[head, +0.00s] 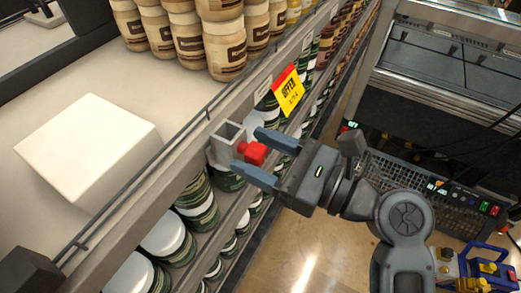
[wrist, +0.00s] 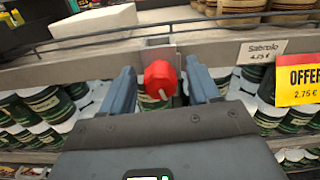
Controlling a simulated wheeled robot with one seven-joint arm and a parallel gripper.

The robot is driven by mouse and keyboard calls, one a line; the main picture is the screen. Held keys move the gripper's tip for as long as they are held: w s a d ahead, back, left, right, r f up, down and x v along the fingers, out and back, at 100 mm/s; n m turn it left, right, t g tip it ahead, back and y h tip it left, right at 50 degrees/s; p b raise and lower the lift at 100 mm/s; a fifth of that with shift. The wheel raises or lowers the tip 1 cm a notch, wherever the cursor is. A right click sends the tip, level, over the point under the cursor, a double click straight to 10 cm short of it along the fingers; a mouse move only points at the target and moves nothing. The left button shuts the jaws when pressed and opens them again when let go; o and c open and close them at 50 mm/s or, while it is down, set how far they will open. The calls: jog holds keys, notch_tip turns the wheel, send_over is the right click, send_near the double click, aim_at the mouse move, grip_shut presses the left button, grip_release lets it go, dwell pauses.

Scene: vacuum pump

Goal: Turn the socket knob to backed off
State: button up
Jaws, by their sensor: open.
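The red socket knob (head: 252,153) sticks out from a grey square bracket (head: 226,139) on the shelf's front edge. It also shows in the wrist view (wrist: 160,79), with a thin pale pin or mark on its face. My gripper (head: 256,151) is open, with one finger on each side of the knob. In the wrist view the left finger (wrist: 122,92) and right finger (wrist: 200,82) stand apart from the knob, with a gap on both sides.
A white box (head: 88,150) lies on the top shelf (head: 60,75), with several brown-labelled jars (head: 225,45) further along. A yellow and red offer tag (head: 289,91) hangs close by the fingers. Lidded jars (head: 166,237) fill the shelves below. Open floor (head: 310,250) lies below my arm.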

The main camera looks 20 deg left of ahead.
jog(key=c, duration=1)
jog(key=shift+c, duration=0.2)
